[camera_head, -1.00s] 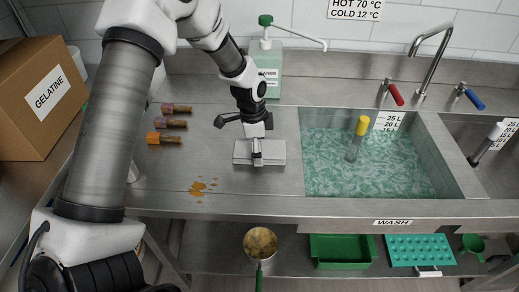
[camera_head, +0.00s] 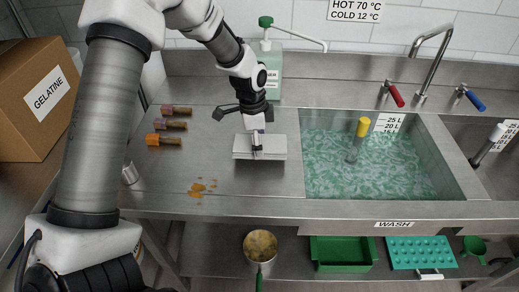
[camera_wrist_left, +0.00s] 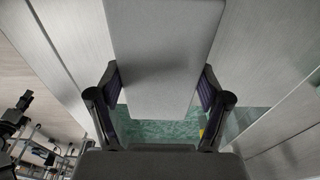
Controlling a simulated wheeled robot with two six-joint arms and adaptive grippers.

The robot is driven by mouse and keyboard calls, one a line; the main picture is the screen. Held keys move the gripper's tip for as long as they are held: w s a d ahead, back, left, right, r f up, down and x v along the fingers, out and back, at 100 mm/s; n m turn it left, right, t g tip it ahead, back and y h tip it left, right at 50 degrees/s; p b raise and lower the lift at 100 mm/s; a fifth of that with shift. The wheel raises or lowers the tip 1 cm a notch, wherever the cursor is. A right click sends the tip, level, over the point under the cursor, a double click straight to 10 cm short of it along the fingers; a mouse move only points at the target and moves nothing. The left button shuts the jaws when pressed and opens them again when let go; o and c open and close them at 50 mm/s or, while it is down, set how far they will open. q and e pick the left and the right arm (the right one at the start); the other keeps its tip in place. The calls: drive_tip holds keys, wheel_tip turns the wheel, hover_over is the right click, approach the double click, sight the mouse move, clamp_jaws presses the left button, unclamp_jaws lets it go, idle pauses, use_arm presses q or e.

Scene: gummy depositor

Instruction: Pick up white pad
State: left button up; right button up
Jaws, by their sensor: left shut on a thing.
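The white pad (camera_head: 273,146) is a flat pale rectangular block above the steel counter, left of the wash sink. My left gripper (camera_head: 257,150) comes down over it from behind with its fingers closed on it. In the left wrist view the pad (camera_wrist_left: 165,50) looks grey and fills the space between the two dark fingers of the gripper (camera_wrist_left: 160,100). The pad looks level, and any gap under it is hard to judge. My right gripper is not in view.
A wash sink (camera_head: 455,190) with green water lies to the right. A green soap dispenser (camera_head: 268,75) stands behind. A gelatine box (camera_head: 35,100) is at far left.

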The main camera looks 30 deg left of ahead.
use_arm(q)
drive_tip(key=s+d+b, duration=0.1)
drive_tip(key=s+d, duration=0.2)
drive_tip(key=d, duration=0.1)
drive_tip(key=s+d+r+b, duration=0.1)
drive_tip(key=s+d, duration=0.2)
drive_tip(key=s, duration=0.1)
drive_tip(key=s+d+r+b, duration=0.1)
drive_tip(key=s+d+b, duration=0.1)
drive_tip(key=s+d, duration=0.1)
drive_tip(key=shift+s+d, duration=0.2)
drive_tip(key=shift+d, duration=0.6)
drive_tip(key=shift+s+d, duration=0.2)
drive_tip(key=shift+d, duration=0.05)
drive_tip(key=shift+a, duration=0.1)
drive_tip(key=shift+o, duration=1)
drive_tip(key=shift+r, duration=0.1)
drive_tip(key=shift+c, duration=0.2)
